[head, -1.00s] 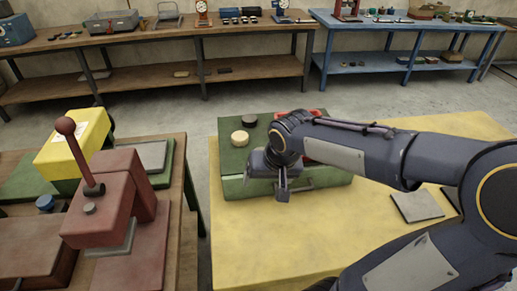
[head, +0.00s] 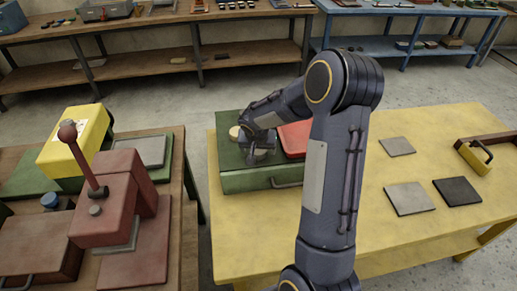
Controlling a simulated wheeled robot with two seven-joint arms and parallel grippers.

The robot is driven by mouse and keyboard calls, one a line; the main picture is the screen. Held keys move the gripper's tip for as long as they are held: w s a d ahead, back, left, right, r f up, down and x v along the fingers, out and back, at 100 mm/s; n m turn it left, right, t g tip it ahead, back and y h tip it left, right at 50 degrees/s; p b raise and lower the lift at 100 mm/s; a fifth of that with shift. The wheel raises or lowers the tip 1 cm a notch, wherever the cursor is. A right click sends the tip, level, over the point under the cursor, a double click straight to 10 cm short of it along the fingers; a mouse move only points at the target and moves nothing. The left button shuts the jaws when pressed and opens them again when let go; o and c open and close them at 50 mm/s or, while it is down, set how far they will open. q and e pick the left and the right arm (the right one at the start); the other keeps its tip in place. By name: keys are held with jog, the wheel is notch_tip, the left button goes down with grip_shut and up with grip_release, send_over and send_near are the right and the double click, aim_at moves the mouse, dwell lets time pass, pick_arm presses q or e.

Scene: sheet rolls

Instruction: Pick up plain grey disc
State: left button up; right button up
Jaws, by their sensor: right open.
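My right gripper (head: 261,152) points down over the top of the green case (head: 235,180), with its arm reaching in from the lower right. Its jaws are open. A pale grey shape (head: 263,156) shows at the fingertips; it looks like a disc, but the gripper covers much of it and I cannot tell whether the fingers touch it. A cream disc (head: 235,132) lies on the case just left of the gripper, partly behind it. My left gripper is out of view.
A red tray (head: 294,140) sits on the case, right of the gripper. Grey plates (head: 410,198) and a dark plate (head: 457,191) lie on the yellow table (head: 350,235). A red lever press (head: 105,205) stands on the left bench. The table's front left is clear.

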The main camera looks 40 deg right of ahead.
jog(key=shift+d+f, duration=0.1)
jog(key=shift+f, duration=0.2)
jog(key=c, duration=1.1)
